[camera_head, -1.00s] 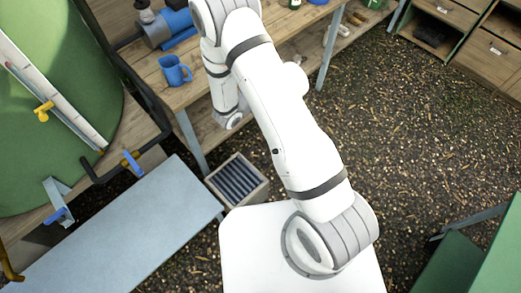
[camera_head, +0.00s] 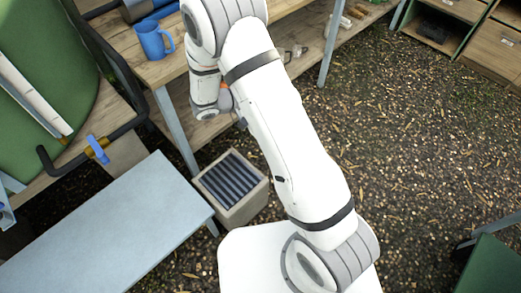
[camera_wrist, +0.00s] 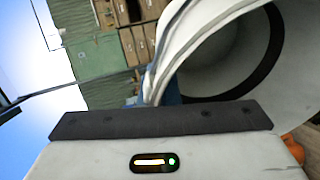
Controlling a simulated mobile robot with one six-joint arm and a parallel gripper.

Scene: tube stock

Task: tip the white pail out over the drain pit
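A pale square box with a dark slatted grate, which looks like the drain pit (camera_head: 246,204), stands on the ground left of my arm in the head view. I cannot make out the white pail for sure. In the wrist view a large white and grey curved form (camera_wrist: 295,70) with a dark band fills the upper right; I cannot tell whether it is the pail or my own arm. My gripper's body (camera_wrist: 165,140) shows along the bottom of the wrist view. Its fingers are out of sight, and in the head view my arm hides the gripper.
A blue mug (camera_head: 152,40) stands on the wooden bench (camera_head: 172,68) behind the grate. Green furniture (camera_head: 492,268) is at lower right. Open littered ground (camera_head: 400,150) lies right of my arm.

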